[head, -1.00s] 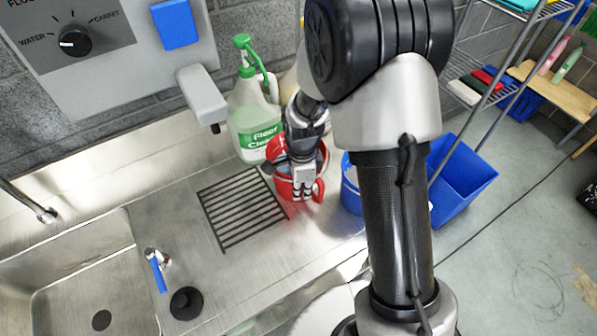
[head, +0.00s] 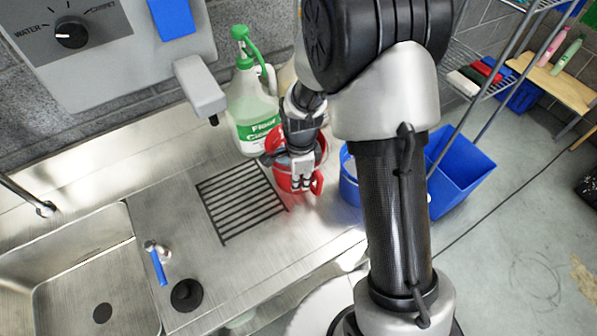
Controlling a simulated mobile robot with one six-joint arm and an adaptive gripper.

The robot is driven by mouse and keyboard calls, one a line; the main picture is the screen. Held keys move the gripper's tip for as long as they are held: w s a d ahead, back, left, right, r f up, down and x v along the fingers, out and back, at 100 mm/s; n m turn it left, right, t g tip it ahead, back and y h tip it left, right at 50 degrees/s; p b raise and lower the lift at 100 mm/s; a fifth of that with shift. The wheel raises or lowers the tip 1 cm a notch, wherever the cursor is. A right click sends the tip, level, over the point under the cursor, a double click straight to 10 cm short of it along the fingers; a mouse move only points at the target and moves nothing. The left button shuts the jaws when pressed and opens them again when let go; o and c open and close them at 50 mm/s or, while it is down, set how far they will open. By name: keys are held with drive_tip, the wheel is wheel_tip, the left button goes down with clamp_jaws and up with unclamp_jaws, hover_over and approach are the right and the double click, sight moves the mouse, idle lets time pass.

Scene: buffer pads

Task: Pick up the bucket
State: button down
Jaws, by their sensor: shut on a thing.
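A red bucket (head: 278,178) stands on the steel counter, just right of the black drain grate and in front of the floor cleaner jug. My gripper (head: 302,184) is over the bucket's near right side, pointing down, and is shut on the bucket. The gripper and wrist hide part of the bucket's rim and inside. A blue bucket (head: 349,182) stands close to the right, partly hidden by my arm.
The floor cleaner jug (head: 250,118) with a green pump stands right behind the red bucket. A grey spout (head: 200,90) juts from the wall unit. The grate (head: 240,203) and sink (head: 75,270) lie left. A blue bin (head: 460,175) is at right.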

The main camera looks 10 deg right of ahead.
drive_tip(key=shift+s+d, duration=0.1)
drive_tip(key=shift+s, duration=0.2)
drive_tip(key=shift+w+r+p, duration=0.15)
drive_tip(key=shift+r+p, duration=0.3)
drive_tip(key=shift+r, duration=0.8)
drive_tip(key=shift+w+r+p, duration=0.15)
drive_tip(key=shift+r+p, duration=0.25)
drive_tip(key=shift+r, duration=0.8)
drive_tip(key=shift+r+p, duration=0.6)
drive_tip(key=shift+r, duration=1.55)
drive_tip(key=shift+m+t, duration=0.4)
drive_tip(key=shift+t, duration=0.2)
drive_tip(key=w+f+b, duration=0.1)
drive_tip(key=f+b, duration=0.1)
drive_tip(key=f, duration=0.1)
drive_tip(key=w+a+f+b, duration=0.1)
drive_tip(key=f+b, duration=0.1)
drive_tip(key=w+f+b, duration=0.1)
drive_tip(key=f+b, duration=0.2)
drive_tip(key=shift+w+a+f, duration=0.25)
drive_tip(key=shift+a+f, duration=0.1)
